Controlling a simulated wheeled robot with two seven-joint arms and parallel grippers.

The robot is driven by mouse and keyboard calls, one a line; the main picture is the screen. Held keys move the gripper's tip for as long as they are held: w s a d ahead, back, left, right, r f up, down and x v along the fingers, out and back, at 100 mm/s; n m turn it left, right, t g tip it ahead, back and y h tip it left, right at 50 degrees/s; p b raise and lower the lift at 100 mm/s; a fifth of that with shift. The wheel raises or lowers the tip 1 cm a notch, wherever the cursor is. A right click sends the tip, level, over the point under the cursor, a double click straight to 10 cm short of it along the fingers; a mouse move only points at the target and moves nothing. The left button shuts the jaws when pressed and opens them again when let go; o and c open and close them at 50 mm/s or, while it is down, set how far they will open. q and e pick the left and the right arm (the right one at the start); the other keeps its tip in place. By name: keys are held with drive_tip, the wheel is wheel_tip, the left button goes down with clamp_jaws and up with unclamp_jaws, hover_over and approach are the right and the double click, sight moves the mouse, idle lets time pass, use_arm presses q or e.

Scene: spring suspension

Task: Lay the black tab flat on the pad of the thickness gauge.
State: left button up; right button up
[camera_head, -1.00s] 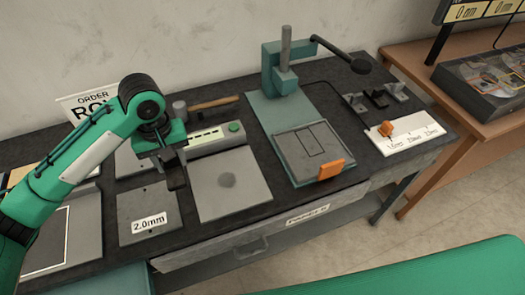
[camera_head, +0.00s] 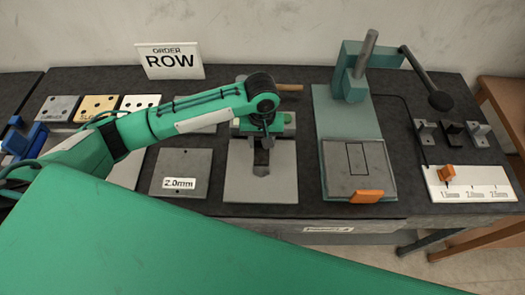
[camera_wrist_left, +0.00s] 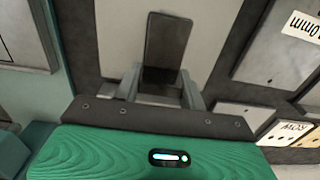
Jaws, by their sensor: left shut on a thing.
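The black tab (camera_head: 261,167) is held in my left gripper (camera_head: 262,146), which is shut on it. It hangs over the grey base plate (camera_head: 272,189) of what looks like the thickness gauge, with a green unit (camera_head: 287,122) at its back. In the left wrist view the tab (camera_wrist_left: 168,38) extends out from between the fingers (camera_wrist_left: 160,85) over a light grey plate (camera_wrist_left: 120,28). I cannot tell whether the tab touches the plate. The dark round pad is hidden behind the gripper and tab. My right gripper is not in view.
A grey plate marked 2.0mm (camera_head: 180,187) lies left of the gauge. A teal lever press (camera_head: 347,115) stands to the right, with an orange handle (camera_head: 366,197) at its front. A white thickness scale (camera_head: 480,193) and several small brackets (camera_head: 453,133) are farther right.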

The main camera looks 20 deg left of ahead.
sight(262, 147)
use_arm(q)
wheel_tip(262, 147, down, 3)
drive_tip(key=shift+f, duration=0.1)
drive_tip(key=shift+f+p, duration=0.55)
drive_tip(key=shift+f, duration=1.5)
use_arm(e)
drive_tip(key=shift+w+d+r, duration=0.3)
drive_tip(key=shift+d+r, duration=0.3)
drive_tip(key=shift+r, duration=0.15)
use_arm(q)
drive_tip(key=o, duration=1.1)
drive_tip(key=shift+f, duration=0.1)
drive_tip(key=shift+c, duration=0.2)
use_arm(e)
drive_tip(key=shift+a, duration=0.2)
use_arm(q)
wheel_tip(262, 147, up, 12)
drive_tip(key=b, duration=0.3)
drive_tip(key=shift+f, duration=0.25)
drive_tip(key=shift+r, duration=0.4)
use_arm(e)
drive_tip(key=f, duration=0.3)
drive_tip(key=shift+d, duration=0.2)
use_arm(q)
drive_tip(key=shift+s+f, duration=0.1)
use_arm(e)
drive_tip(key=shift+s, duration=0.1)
